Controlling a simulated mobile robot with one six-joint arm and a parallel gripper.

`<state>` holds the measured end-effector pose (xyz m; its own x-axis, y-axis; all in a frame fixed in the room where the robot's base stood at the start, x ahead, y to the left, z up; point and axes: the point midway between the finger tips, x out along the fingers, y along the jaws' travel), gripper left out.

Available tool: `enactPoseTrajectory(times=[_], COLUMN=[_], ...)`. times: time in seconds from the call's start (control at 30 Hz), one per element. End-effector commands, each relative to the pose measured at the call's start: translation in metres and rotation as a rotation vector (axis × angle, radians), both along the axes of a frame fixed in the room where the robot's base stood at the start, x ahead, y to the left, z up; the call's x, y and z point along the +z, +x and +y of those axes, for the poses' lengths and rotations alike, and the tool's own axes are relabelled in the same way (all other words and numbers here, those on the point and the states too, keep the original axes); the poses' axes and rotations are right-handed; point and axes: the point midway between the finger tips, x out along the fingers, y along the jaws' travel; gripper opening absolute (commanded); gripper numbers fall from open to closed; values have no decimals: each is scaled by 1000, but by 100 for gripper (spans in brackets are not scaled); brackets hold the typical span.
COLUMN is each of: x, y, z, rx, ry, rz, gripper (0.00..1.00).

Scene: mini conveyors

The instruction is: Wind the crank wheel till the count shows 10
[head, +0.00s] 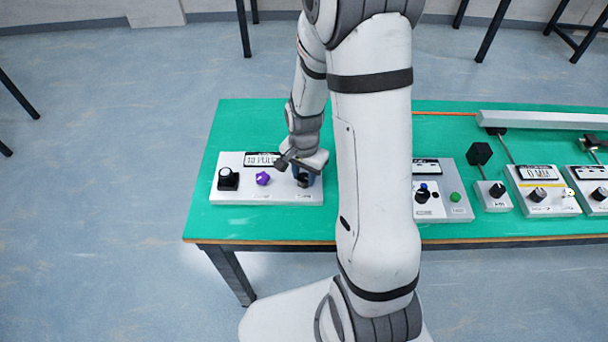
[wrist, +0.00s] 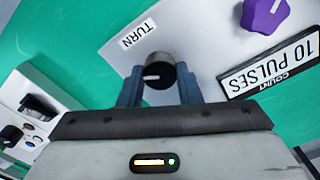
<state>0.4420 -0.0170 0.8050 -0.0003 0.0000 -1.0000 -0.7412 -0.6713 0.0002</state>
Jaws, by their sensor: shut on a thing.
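The crank wheel (wrist: 158,72) is a black round knob with a white mark, beside a TURN label on a pale panel (head: 282,195). My gripper (wrist: 160,84) has its two blue-grey fingers shut on it, one on each side. In the head view my gripper (head: 304,177) is at the right end of the panel and mostly covers the wheel. The count display (wrist: 272,68) reads 10 PULSES, upside down in the wrist view; it also shows, partly covered, in the head view (head: 262,159).
A purple knob (head: 263,179) and a black control (head: 228,179) are on the same panel, left of my gripper. More control boxes (head: 545,200) stand at the right of the green table (head: 240,115). My arm hides the table's middle.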

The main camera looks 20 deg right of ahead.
Motion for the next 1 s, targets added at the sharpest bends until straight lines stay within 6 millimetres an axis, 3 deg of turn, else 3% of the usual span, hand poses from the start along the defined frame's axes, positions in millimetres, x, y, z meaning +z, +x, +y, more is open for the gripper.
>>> enactPoseTrajectory(times=[0.67,0.7,0.93,1.0], x=[0,0,0,0], y=[0,0,0,0], z=[0,0,0,0], rx=[-58,-58,-58,-58], ry=[0,0,1,0], rz=[-1,-1,-1,0], gripper=[8,34,52,53])
